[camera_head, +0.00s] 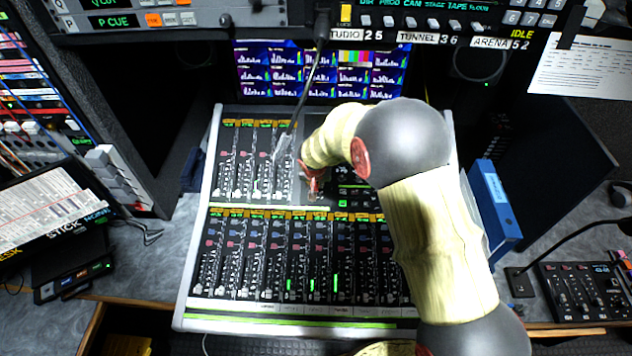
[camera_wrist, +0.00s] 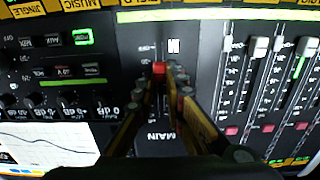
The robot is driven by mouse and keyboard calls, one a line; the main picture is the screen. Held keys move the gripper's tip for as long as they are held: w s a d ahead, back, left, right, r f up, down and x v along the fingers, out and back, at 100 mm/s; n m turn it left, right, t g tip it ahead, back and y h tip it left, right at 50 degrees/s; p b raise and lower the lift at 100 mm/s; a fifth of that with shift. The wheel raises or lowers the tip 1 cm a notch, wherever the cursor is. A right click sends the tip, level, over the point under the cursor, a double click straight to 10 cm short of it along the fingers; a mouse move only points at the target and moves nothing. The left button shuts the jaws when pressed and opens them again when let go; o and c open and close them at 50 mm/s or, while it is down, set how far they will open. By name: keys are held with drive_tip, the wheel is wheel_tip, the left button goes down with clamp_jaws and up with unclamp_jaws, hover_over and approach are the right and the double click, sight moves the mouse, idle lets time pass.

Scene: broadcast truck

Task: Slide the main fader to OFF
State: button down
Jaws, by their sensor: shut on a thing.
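The main fader's red cap (camera_wrist: 159,68) sits in the wrist view on a dark strip, beside the end away from the "MAIN" lettering (camera_wrist: 163,138). My gripper (camera_wrist: 165,82) has its two fingers along both sides of the cap and is shut on it. The fingers hide much of the fader's slot. A small white mark beyond the cap is too small to read. In the head view my gripper (camera_head: 314,186) reaches down to the middle of the mixing console (camera_head: 195,262), and the cap is hard to make out there.
Rows of channel faders (camera_head: 290,258) lie close below the gripper, and more (camera_head: 252,165) to its left. In the wrist view, white fader caps (camera_wrist: 260,47) stand to the right and lit buttons (camera_wrist: 84,37) to the left. Screens (camera_head: 290,70) stand behind the console.

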drive_tip(key=shift+s+f+b, duration=0.35)
drive_tip(key=shift+s+b, duration=0.35)
drive_tip(key=shift+s, duration=0.1)
drive_tip(key=shift+s+f+b, duration=0.35)
drive_tip(key=shift+s+b, duration=0.3)
drive_tip(key=shift+s, duration=0.1)
drive_tip(key=c, duration=1.9)
unclamp_jaws()
drive_tip(key=shift+o, duration=0.3)
drive_tip(key=shift+r, duration=0.1)
drive_tip(key=shift+r, duration=0.25)
drive_tip(key=v, duration=1.1)
drive_tip(key=shift+s+r, duration=0.15)
drive_tip(key=shift+s, duration=0.1)
